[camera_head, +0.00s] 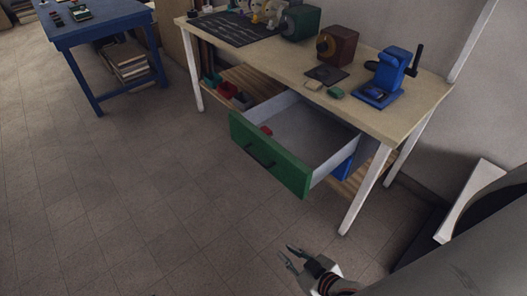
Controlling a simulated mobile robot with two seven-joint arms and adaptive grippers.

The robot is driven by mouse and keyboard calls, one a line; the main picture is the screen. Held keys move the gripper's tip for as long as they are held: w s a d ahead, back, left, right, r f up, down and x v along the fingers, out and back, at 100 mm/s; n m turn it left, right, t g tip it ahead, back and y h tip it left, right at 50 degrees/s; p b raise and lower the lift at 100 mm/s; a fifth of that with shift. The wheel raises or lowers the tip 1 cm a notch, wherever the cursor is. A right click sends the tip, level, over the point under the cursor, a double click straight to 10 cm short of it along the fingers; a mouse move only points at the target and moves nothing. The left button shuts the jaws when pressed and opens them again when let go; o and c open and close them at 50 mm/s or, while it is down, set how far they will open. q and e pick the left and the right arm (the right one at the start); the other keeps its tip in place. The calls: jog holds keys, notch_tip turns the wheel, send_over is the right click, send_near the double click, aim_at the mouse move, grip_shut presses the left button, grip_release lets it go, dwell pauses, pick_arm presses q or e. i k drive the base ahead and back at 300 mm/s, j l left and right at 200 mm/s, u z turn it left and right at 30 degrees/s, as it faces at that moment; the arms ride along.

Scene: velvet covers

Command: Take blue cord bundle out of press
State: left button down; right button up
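A blue press-like device (389,72) with a black handle stands on a blue base at the right end of the light workbench (428,104). I cannot make out a separate blue cord bundle in it; everything there is blue and small. My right gripper (286,252) is low at the bottom of the head view, in front of the bench and well below its top. Its two fingers are apart with nothing between them. It is far from the blue device. My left gripper is not in view.
A drawer with a green front (268,160) is pulled out from the bench, a small red thing (266,131) inside. A dark red box (338,45) and a green box (300,22) stand on the bench. A blue table (98,25) is at far left. The floor between is clear.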

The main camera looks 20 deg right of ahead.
aim_at(374, 93)
jog(key=z, duration=1.5)
jog(key=i+l+z, duration=0.1)
